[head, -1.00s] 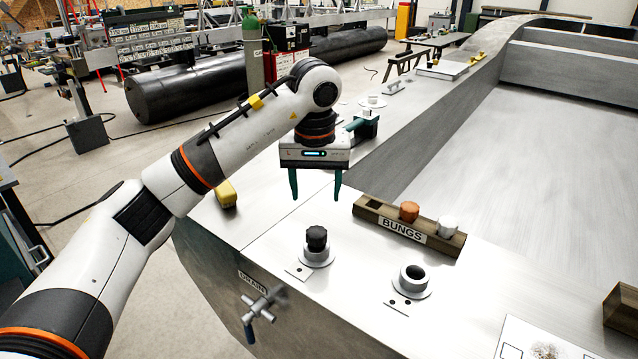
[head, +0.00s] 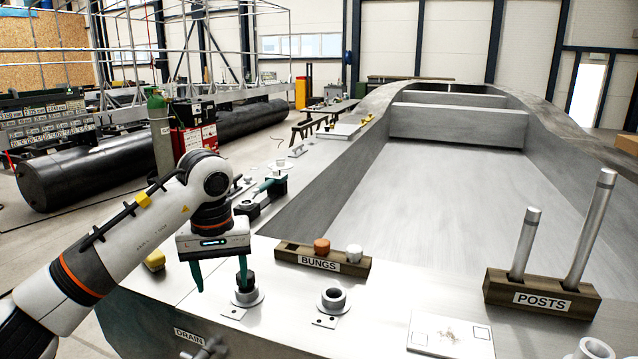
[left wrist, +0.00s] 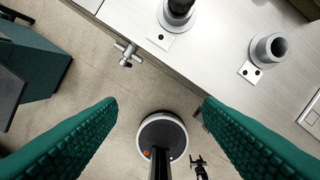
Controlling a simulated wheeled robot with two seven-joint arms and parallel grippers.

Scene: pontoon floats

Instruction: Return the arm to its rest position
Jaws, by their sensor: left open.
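My left gripper (head: 221,280) is open and empty, with its teal fingers pointing down. A black bung (head: 247,283) sits in a deck socket (head: 247,298), partly hidden behind one finger in the head view. The bung also shows at the top of the left wrist view (left wrist: 180,7), apart from the fingers. My right gripper is not in view.
An open socket (head: 334,299) stands to the right. The bungs rack (head: 284,252) holds an orange bung (head: 321,246) and a white bung (head: 354,253). A posts rack (head: 497,286) holds two metal posts. The drain valve (left wrist: 127,54) sticks out from the pontoon's side.

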